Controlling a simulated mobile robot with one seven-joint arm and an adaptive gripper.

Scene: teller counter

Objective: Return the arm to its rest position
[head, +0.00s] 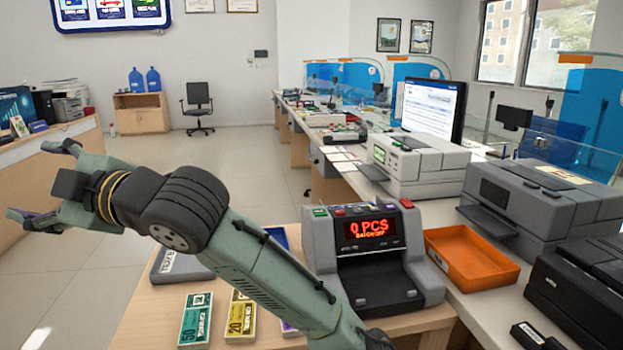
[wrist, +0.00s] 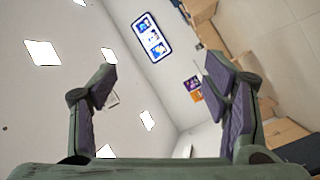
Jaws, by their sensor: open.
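My gripper (head: 38,182) is at the left of the head view, raised above floor level and pointing left. Its two fingers are spread wide with nothing between them. In the wrist view the open fingers (wrist: 160,88) frame empty air, with the wall and ceiling beyond. My arm reaches from the bottom middle of the head view up to the left, passing over the counter's left end. It hides part of the counter and of the things on it.
The counter holds a banknote counting machine (head: 370,245) reading "0 PCS", an orange tray (head: 472,258), printers (head: 540,205), a green note bundle (head: 195,320) and a yellow one (head: 240,316). A monitor (head: 433,107) stands farther back. Open floor (head: 70,290) lies left of the counter.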

